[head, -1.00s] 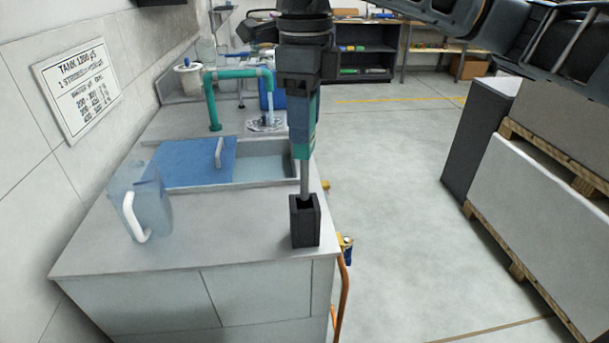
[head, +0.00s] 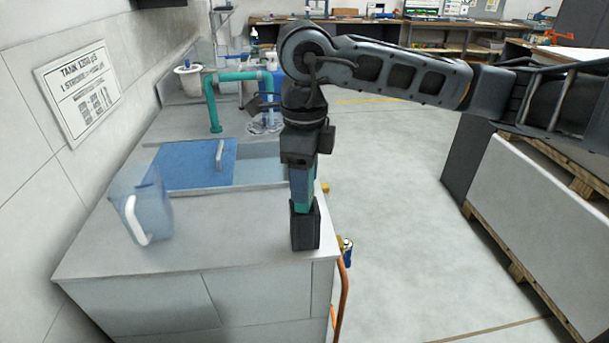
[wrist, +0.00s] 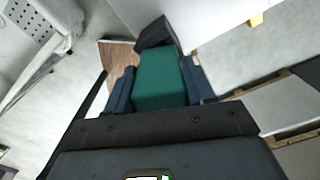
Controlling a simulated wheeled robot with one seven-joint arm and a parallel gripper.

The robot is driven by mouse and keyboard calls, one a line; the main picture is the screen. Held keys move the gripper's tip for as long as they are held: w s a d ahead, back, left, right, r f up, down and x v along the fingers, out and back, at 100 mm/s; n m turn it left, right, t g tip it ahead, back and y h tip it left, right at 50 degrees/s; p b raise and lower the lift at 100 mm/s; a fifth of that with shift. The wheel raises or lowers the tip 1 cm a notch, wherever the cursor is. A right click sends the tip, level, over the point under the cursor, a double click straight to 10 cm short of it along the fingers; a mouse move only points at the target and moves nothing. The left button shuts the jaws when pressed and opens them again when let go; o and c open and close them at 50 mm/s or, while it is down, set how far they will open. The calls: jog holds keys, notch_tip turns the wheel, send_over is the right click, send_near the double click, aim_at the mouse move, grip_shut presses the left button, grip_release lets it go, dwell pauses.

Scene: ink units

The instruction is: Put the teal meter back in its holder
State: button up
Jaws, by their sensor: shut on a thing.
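The teal meter (head: 303,208) stands upright with its lower part inside the black holder (head: 305,232), a square open-topped block at the front right corner of the counter. In the wrist view the meter (wrist: 160,82) shows as a teal body between the two blue-grey fingers. My gripper (head: 301,190) is shut on the meter, right above the holder. The meter's probe is hidden inside the holder. A dark edge of the holder (wrist: 155,33) shows beyond the meter in the wrist view.
A clear pitcher (head: 150,208) with a white handle stands on the counter at left. A blue lid (head: 190,165) partly covers the sink behind. A teal pipe (head: 212,105) rises farther back. Pallets with white slabs (head: 530,205) stand at right; the floor between is clear.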

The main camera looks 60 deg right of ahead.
jog(key=shift+f, duration=0.1)
jog(key=o, duration=1.1)
notch_tip(320, 180, up, 12)
jog(key=shift+r+b, duration=0.1)
jog(key=shift+b, duration=0.6)
jog(key=shift+a, duration=0.1)
